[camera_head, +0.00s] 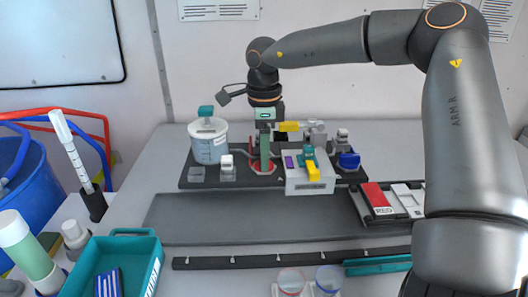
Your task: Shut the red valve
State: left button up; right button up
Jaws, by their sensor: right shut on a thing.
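The red valve (257,168) is a low red, ring-like part on the dark base plate, right of the white bucket. My right gripper (265,158) points straight down over it from above. Its jaws are shut on the valve, and the fingers hide most of it. Only bits of red show around the fingertips, so I cannot tell which way the valve is turned. My left gripper is not in view.
A white bucket (209,147) stands left of the gripper. A white box (308,180) with teal and yellow parts is close on the right, beside a blue part (348,160). A teal tray (112,262) is at front left. The grey mat (250,220) in front is clear.

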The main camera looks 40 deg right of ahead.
jog(key=o, duration=1.1)
jog(key=shift+r, duration=0.1)
notch_tip(320, 180, up, 13)
jog(key=shift+f, duration=0.2)
